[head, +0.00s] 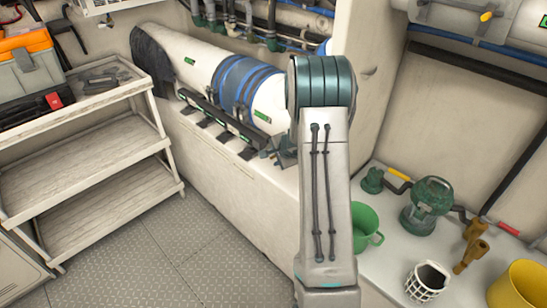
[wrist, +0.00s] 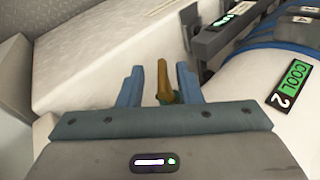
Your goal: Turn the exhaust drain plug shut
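In the wrist view a brass-coloured plug handle (wrist: 163,82) stands between the two blue fingers of my gripper (wrist: 160,78). I take it to be the exhaust drain plug. The gripper is open, with a gap showing on each side of the handle. The handle looks roughly in line with the fingers, and its lower end is hidden by the gripper body. The white exhaust cylinder (wrist: 240,75) with a green "COOL 2" label lies to the right. In the head view the cylinder (head: 268,100) has blue bands, and my arm hides the plug and most of the gripper.
A dark rail with green labels (head: 222,118) runs along the cylinder's front. A shelf unit (head: 100,165) stands at left. The chequered floor (head: 200,255) is clear.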

